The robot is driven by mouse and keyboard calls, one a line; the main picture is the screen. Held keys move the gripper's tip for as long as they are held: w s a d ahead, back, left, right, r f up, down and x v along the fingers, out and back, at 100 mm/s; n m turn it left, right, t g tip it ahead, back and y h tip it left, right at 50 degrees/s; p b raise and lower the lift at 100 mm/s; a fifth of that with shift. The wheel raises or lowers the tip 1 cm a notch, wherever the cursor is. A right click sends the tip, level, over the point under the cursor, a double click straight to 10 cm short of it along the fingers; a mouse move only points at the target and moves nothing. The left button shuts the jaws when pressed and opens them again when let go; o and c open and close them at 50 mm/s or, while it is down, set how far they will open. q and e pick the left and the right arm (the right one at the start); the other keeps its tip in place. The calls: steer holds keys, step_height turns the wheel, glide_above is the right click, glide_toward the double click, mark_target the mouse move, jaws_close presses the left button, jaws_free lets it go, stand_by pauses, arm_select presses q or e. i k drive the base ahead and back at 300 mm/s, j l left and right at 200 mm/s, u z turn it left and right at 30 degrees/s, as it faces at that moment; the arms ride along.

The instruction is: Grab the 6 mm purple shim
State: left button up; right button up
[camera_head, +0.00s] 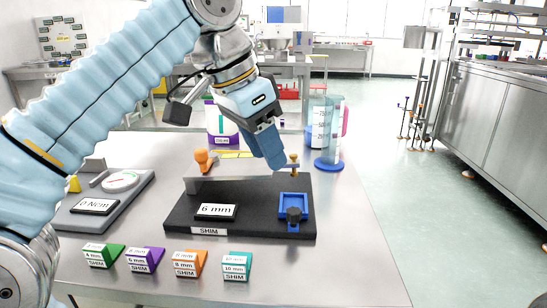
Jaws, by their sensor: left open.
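The purple shim (145,260) is a small wedge with a white label on its sloped front. It lies near the front of the table, between the green shim (103,256) and the orange shim (190,263). A teal shim (236,266) lies at the right end of the row. My left gripper (274,160) is open and points down over the back of the black fixture, well behind and to the right of the purple shim. Its fingers partly overlap in this view. My right gripper is not in view.
The black fixture (262,219) carries a "6 mm" plate (216,211) and a blue holder (293,206). A grey gauge base (135,198) stands at left. A clear cylinder (330,135) stands behind. The table's front right (340,270) is clear.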

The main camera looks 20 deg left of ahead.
mark_target(145, 259)
steer(key=k, duration=1)
